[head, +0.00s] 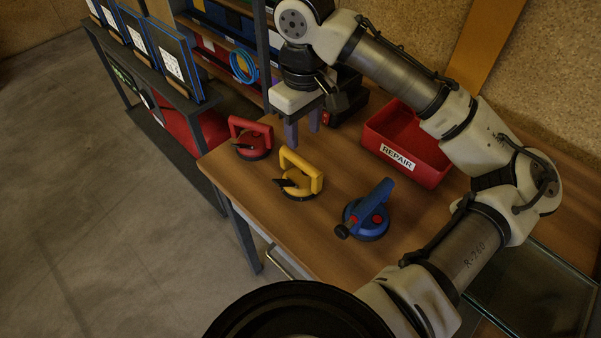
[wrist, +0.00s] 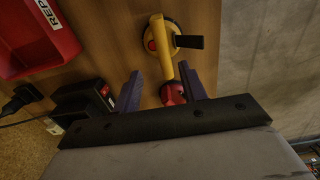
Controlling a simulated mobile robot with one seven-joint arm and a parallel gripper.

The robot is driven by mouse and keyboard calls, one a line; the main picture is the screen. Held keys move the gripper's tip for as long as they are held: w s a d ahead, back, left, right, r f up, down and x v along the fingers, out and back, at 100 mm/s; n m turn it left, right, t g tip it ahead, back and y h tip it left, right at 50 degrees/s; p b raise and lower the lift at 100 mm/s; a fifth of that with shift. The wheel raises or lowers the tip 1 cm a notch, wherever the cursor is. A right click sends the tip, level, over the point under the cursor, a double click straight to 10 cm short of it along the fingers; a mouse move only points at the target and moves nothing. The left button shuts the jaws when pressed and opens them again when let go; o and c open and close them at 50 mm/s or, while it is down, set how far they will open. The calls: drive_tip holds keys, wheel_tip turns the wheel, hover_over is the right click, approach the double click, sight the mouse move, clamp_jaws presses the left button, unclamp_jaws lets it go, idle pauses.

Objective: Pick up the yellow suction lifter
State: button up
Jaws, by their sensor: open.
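The yellow suction lifter (head: 303,176) sits on the wooden table between the red lifter (head: 254,141) and the blue lifter (head: 370,210). In the wrist view the yellow lifter (wrist: 157,52) lies just beyond my fingertips, its handle lengthwise and its black lever to the right. My gripper (head: 302,130) is open and empty, pointing down behind the yellow lifter, to the right of the red one. In the wrist view my gripper (wrist: 160,70) has its fingers apart, with part of the red lifter (wrist: 174,93) showing between them, the rest hidden by the gripper body.
A red bin labelled REPAIR (head: 405,145) stands on the table right of my gripper. A black device with a red part (wrist: 88,98) is near the back edge. Framed panels stand on a rack (head: 155,55) at the left. Bare table lies in front of the yellow lifter.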

sight(300, 159)
wheel_tip(300, 159, down, 4)
drive_tip(key=shift+f, duration=0.25)
drive_tip(key=shift+s+a+f+p, duration=0.1)
drive_tip(key=shift+a+f+p, duration=0.1)
drive_tip(key=shift+f, duration=1.1)
drive_tip(key=shift+a+f+p, duration=0.1)
drive_tip(key=shift+f+p, duration=0.05)
drive_tip(key=shift+f, duration=1.15)
clamp_jaws()
